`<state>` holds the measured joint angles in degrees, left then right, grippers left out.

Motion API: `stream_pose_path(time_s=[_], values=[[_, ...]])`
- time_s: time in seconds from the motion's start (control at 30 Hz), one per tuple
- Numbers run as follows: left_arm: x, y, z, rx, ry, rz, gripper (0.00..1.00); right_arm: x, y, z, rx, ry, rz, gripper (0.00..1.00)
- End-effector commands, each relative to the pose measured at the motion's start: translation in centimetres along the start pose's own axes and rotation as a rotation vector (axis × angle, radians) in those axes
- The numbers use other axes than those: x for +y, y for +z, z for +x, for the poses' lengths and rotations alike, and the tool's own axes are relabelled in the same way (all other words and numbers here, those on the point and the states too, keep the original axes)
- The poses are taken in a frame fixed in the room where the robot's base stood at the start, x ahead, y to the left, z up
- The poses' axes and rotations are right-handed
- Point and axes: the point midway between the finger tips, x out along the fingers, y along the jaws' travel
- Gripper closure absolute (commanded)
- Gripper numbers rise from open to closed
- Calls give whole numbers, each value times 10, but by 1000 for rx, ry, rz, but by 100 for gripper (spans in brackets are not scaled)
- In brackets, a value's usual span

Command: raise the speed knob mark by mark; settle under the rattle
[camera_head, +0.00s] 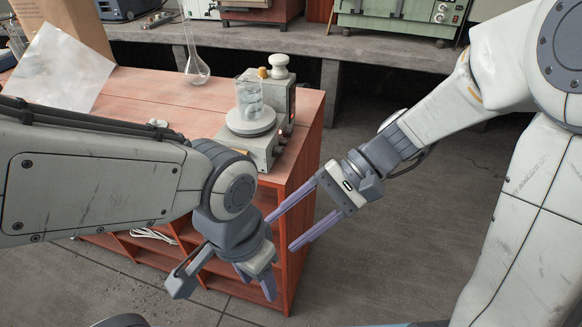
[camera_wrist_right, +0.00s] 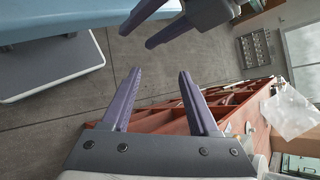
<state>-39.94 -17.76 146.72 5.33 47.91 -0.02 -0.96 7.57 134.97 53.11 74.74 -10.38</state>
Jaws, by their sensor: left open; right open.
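A grey-white stirrer-like device (camera_head: 262,147) stands on the red-brown bench near its right end. A clear glass beaker (camera_head: 249,100) sits on its round plate (camera_head: 250,122). A pale rounded knob (camera_head: 278,62) tops the column behind; I cannot tell whether it is the speed knob. My left gripper (camera_head: 258,285) is open and empty, low in front of the bench. My right gripper (camera_head: 280,234) is open and empty by the bench's right end; its fingers show in the right wrist view (camera_wrist_right: 158,72).
The red-brown bench (camera_head: 305,125) has open shelves below. A tall glass flask (camera_head: 193,55), a pale sheet (camera_head: 62,66) and a small white item (camera_head: 158,122) are on it. A grey counter (camera_head: 345,47) with instruments runs behind. The floor to the right is clear.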

Motion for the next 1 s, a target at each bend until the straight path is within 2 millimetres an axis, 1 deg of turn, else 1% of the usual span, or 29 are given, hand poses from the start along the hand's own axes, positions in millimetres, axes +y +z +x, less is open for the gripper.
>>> stream_pose_path(time_s=[0.03, 0.07, 0.1, 0.17, 0.2, 0.3, 0.4, 0.47, 0.57, 0.8, 1.0], values=[[-2, 2, 33, 0, 0, 0, 50, 4, -40, -3, 2, -164, 80, 39], [-3, 2, 40, 1, 0, 0, 50, -2, -55, -12, 3, -258, 112, 39], [-4, 2, 50, 1, 0, 0, 50, -7, -74, -26, 9, -376, 144, 39], [-4, 3, 61, 1, 0, 0, 50, -10, -99, -50, 26, -534, 179, 39], [-5, 3, 67, 1, 0, 0, 50, -11, -113, -65, 39, -623, 191, 39], [-6, 4, 76, 1, 0, 0, 50, -8, -137, -96, 72, -785, 207, 39], [-6, 4, 79, 1, 0, 0, 50, -8, -148, -114, 91, -866, 209, 39], [-6, 4, 79, 1, 0, 0, 50, -10, -150, -116, 95, -883, 209, 39], [-6, 4, 78, 1, 0, 0, 50, -20, -151, -109, 95, -885, 207, 39], [-6, 4, 80, 1, 0, 0, 50, -54, -158, -80, 94, -880, 207, 39], [-6, 4, 80, 1, 0, 0, 50, -76, -164, -61, 95, -882, 209, 39]])
